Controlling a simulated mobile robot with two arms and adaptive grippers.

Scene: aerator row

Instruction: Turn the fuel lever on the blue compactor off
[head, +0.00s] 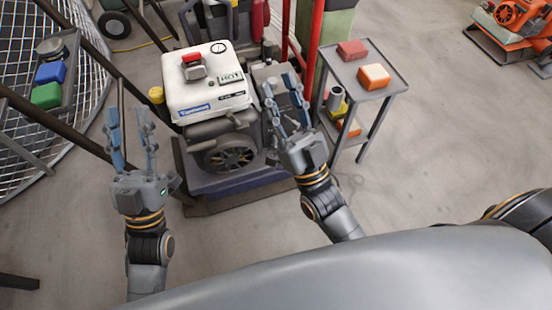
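The compactor (207,95) stands in the middle of the head view, with a white tank top, a blue label, a dark engine and a dark blue base plate (235,181). A red and grey part (193,66) sits on the white top. I cannot pick out the fuel lever; it is too small or hidden. My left gripper (130,118) is open and empty, to the left of the compactor and apart from it. My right gripper (280,88) is open at the compactor's right side and covers part of it; I cannot tell whether it touches.
A grey side table (388,91) with red and orange blocks stands to the right. A red post (312,50) rises behind my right gripper. A dark frame and wire mesh (25,95) fill the left. An orange machine (508,20) stands far right. Floor at front right is clear.

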